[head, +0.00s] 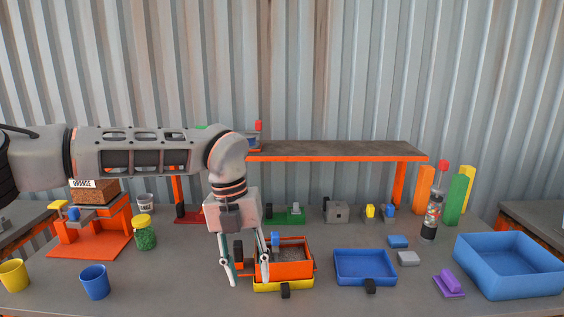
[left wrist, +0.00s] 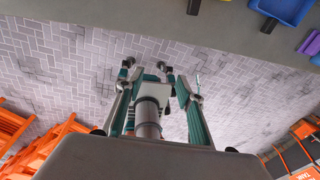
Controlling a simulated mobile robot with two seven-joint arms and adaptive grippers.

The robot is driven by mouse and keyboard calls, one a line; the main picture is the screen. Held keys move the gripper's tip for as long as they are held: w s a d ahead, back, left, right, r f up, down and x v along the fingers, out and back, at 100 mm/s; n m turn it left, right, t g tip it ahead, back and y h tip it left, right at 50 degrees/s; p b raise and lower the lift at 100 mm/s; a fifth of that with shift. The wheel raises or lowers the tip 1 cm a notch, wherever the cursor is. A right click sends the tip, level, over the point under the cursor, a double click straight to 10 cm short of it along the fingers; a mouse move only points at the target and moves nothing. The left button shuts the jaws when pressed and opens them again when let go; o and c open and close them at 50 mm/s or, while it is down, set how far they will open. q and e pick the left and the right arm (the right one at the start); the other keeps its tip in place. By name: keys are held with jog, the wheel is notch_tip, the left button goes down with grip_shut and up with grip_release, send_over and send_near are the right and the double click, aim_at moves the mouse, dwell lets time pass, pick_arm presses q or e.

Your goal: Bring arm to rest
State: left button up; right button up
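My left arm (head: 140,150) reaches in from the left in the head view, above the workbench (head: 190,290). My left gripper (head: 246,278) hangs from it, pointing down. Its two fingers are spread apart with nothing between them that I can see held. In the head view it overlaps the left side of an orange tray (head: 312,262). In the left wrist view the gripper (left wrist: 153,85) is open over the paved floor (left wrist: 60,75), with parts of my own body behind it. My right gripper is in neither view.
A blue cup (head: 95,282), yellow cup (head: 14,275) and green jar (head: 144,238) stand left. A raised shelf (head: 330,151) spans behind.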

pick_arm(q)
jog(key=s+d+f+m+g+h, duration=0.1)
jog(key=s+d+f+g+h, duration=0.15)
jog(key=s+d, duration=0.5)
jog(key=s+d+f+m+g+h, duration=0.25)
jog(key=s+d+h, duration=0.2)
jog(key=d, duration=0.55)
jog(key=s+d+r+n+h, duration=0.4)
jog(key=s+d+r+h, duration=0.1)
jog(key=d+r+h, duration=0.3)
jog(key=w+a+n+t+h, duration=0.3)
jog(key=w+n+t+h, duration=0.35)
jog(key=n+t, duration=0.35)
jog(key=w+a+f+n+t+y, duration=0.7)
jog(key=a+f+n+t+y, duration=0.2)
jog(key=a+f+n+t, duration=0.3)
jog(key=s+a+f+n+g+y, duration=0.15)
jog(key=a+f+n+y, duration=0.25)
jog(key=a+f, duration=0.4)
jog(key=s+a+f+n+y, duration=0.35)
jog(key=a+f, duration=0.25)
jog(key=f, duration=0.4)
jog(key=s+a+f+n+g+y, duration=0.1)
jog(key=s+a+f+g+y, duration=0.2)
jog(key=s+a+f, duration=0.6)
notch_tip(320, 180, down, 2)
jog(key=shift+s+a+f+n+g+y, duration=0.25)
jog(key=shift+s+a+n+g+y, duration=0.15)
jog(key=shift+s, duration=0.65)
